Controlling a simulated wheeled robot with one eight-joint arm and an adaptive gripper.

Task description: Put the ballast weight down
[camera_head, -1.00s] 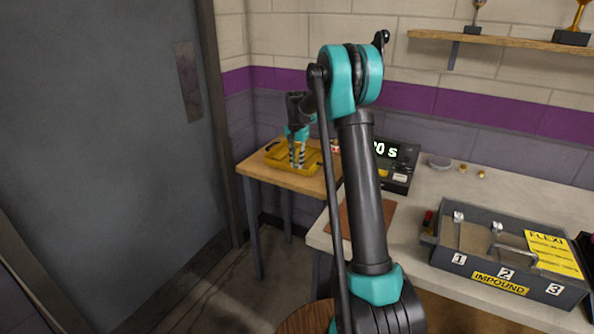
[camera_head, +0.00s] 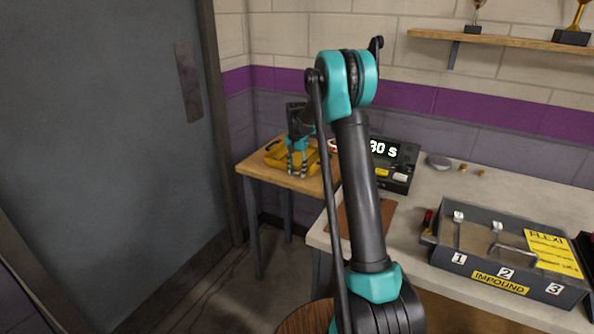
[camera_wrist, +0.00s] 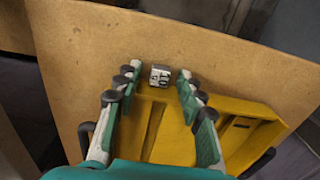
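The ballast weight (camera_wrist: 160,76), a small grey block with a white marked face, sits on the wooden side table (camera_wrist: 85,50) just past the edge of a yellow tray (camera_wrist: 172,125). My gripper (camera_wrist: 158,77) is open in the wrist view, with one finger on each side of the weight. A gap shows between each fingertip and the block. In the head view my gripper (camera_head: 297,172) points down at the side table, in front of the yellow tray (camera_head: 274,158). The weight cannot be made out there.
A timer box (camera_head: 392,165) stands on the grey bench (camera_head: 415,205) to the right. A grey impound box (camera_head: 485,262) with numbered slots is farther right. A red-and-white round object (camera_head: 333,146) is beside my gripper. A door (camera_head: 110,150) is at left.

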